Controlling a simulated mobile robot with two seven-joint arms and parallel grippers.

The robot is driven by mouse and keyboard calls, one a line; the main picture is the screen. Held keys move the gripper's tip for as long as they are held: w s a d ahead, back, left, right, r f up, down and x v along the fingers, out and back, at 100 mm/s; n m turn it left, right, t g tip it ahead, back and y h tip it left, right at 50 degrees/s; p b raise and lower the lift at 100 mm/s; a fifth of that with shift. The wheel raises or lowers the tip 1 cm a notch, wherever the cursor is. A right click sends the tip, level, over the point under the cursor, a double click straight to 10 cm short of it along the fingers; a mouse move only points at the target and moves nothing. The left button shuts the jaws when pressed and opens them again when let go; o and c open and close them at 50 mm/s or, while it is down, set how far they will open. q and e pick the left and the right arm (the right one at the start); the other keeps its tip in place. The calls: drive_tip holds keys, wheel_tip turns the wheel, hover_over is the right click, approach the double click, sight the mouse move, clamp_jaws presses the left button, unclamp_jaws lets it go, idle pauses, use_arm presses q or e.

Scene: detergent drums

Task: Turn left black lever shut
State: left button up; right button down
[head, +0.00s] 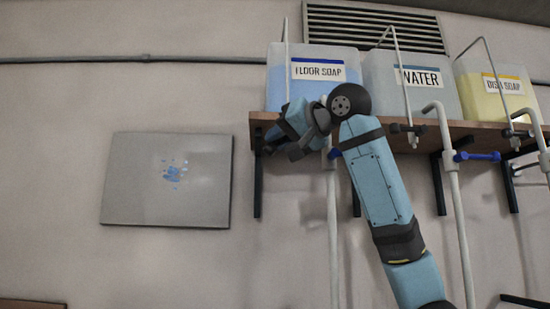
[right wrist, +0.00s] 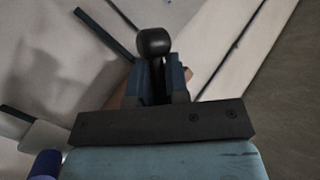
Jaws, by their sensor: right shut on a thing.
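My right gripper (head: 272,148) reaches up to the left end of the shelf, under the FLOOR SOAP drum (head: 310,75). In the right wrist view the gripper (right wrist: 160,75) is shut on the black lever (right wrist: 153,42). The lever's rounded black end stands out beyond the two fingers. In the head view my gripper and wrist hide this lever, so its angle cannot be read there. My left gripper is not in view.
The WATER drum (head: 410,85) and the DISH SOAP drum (head: 495,85) stand on the same wooden shelf (head: 455,131). A black lever (head: 405,128) sits below WATER. A blue lever (head: 476,156) is on a white pipe (head: 455,200). A grey panel (head: 130,180) hangs at left.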

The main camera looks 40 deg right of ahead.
drive_tip(key=shift+w+a+f+m+t+y+b, duration=0.1)
drive_tip(key=shift+a+f+m+t+y+b, duration=0.1)
drive_tip(key=shift+f+m+t+y+b, duration=0.15)
drive_tip(key=shift+a+r+m+t+b, duration=0.2)
drive_tip(key=shift+r+m+t+b, duration=0.15)
drive_tip(key=shift+m+t+b, duration=0.4)
drive_tip(key=shift+w+r+b, duration=0.1)
drive_tip(key=shift+b, duration=0.35)
drive_tip(key=m+t, duration=0.1)
drive_tip(key=m+t+b, duration=0.1)
drive_tip(key=r+m+b, duration=0.1)
drive_tip(key=shift+w+a+m+t, duration=0.15)
drive_tip(key=shift+a+m+t, duration=0.15)
drive_tip(key=shift+t, duration=0.1)
drive_tip(key=m+t+h+b, duration=0.1)
drive_tip(key=r+m, duration=0.1)
drive_tip(key=shift+m+t+h+b, duration=0.35)
drive_tip(key=shift+m+t+b, duration=0.05)
drive_tip(key=shift+r+m+t+h, duration=0.15)
drive_tip(key=shift+m+t+h, duration=0.2)
drive_tip(key=shift+m, duration=0.25)
drive_tip(key=shift+r, duration=0.1)
drive_tip(key=c, duration=1.1)
unclamp_jaws()
drive_tip(key=shift+d+h, duration=0.1)
drive_tip(key=shift+h, duration=0.15)
drive_tip(key=shift+c, duration=0.2)
